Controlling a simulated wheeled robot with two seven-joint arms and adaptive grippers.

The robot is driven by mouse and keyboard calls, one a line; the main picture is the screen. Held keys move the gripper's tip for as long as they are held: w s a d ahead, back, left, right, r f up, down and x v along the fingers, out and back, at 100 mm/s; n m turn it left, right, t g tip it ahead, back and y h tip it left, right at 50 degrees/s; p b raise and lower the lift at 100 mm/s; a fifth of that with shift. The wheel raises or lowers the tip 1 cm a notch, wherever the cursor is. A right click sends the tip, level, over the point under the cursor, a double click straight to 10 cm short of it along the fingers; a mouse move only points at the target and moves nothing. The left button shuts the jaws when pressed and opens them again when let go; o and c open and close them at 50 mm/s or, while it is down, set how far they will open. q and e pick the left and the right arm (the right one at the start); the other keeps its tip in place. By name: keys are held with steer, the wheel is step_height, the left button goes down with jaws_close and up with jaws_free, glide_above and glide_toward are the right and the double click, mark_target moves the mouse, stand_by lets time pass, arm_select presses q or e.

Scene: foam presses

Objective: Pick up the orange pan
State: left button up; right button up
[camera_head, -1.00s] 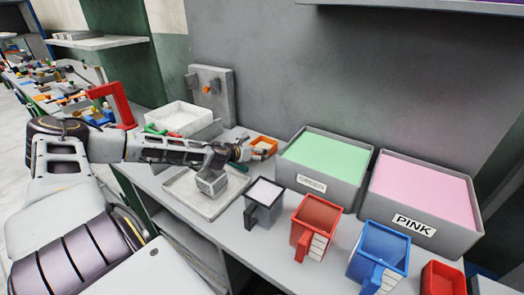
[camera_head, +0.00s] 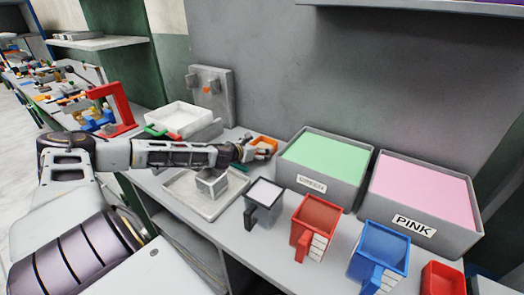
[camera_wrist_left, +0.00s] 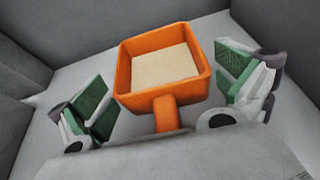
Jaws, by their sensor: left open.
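The orange pan (camera_head: 265,143) is a small square pan on the counter, left of the green-filled bin in the head view. In the left wrist view it shows large (camera_wrist_left: 160,68), with a pale inside and a short orange handle (camera_wrist_left: 167,114) pointing toward the wrist. My left gripper (camera_head: 257,151) reaches in from the left, close to the pan. In the wrist view its green-padded fingers (camera_wrist_left: 166,92) are open, one on each side of the handle and apart from it. My right gripper is not in view.
Right of the pan stands a grey bin (camera_head: 332,186) with green filling, then a grey bin labelled PINK (camera_head: 432,236). Black, red (camera_head: 308,243) and blue (camera_head: 355,268) square mugs line the front. A grey tray (camera_head: 197,205) lies below my left arm.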

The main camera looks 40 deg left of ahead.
arm_select(q)
steer(key=c, duration=0.9)
steer(key=shift+o, duration=0.2)
steer(key=shift+r, duration=0.2)
steer(key=shift+r, duration=0.5)
step_height(320, 180, up, 9)
steer(key=p, duration=0.2)
steer(key=shift+f, duration=0.15)
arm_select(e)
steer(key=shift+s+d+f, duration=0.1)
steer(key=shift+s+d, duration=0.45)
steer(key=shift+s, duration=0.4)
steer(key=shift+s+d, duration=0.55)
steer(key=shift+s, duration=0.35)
